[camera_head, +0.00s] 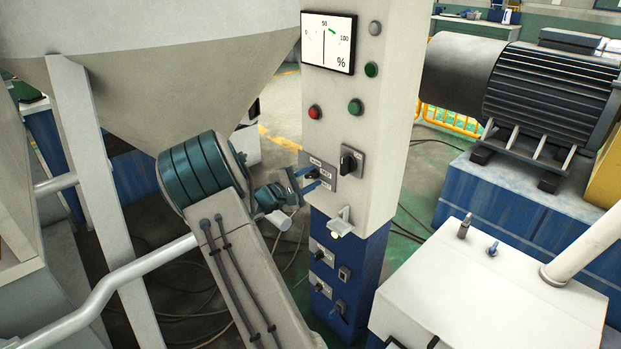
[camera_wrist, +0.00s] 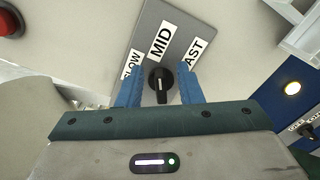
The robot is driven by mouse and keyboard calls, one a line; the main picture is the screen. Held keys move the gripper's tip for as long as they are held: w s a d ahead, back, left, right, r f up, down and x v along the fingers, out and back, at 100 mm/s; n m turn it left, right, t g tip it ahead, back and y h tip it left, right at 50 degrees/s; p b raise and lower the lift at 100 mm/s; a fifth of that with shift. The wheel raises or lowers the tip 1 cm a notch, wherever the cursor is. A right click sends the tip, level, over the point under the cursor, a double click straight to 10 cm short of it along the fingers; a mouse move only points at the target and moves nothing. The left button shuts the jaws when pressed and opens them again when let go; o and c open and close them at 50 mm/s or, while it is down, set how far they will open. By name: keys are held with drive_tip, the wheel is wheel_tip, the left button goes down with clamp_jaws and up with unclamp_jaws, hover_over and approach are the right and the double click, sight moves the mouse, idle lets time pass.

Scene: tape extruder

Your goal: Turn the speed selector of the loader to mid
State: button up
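The loader's speed selector is a black knob (camera_wrist: 159,86) on a grey plate (camera_wrist: 183,18) with labels SLOW, MID and FAST. Its white mark points up in the wrist view, towards the MID label (camera_wrist: 161,41). My gripper (camera_wrist: 160,88) is open, with one blue finger on each side of the knob and a small gap showing on both sides. In the head view my gripper (camera_head: 309,179) is at the left plate on the white cabinet front (camera_head: 335,95), where the fingers partly hide the knob. Contact in depth cannot be told.
A second black knob (camera_head: 350,160) sits just right. Red (camera_head: 314,112) and green (camera_head: 355,107) buttons and a percent gauge (camera_head: 328,43) are above. A small bracket (camera_head: 341,222) sticks out below. A hopper (camera_head: 170,80) stands left, a motor (camera_head: 548,88) right.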

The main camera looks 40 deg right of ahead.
drive_tip(key=s+a, duration=0.1)
drive_tip(key=a, duration=1.2)
drive_tip(key=shift+a+p, duration=0.2)
drive_tip(key=shift+p, duration=0.2)
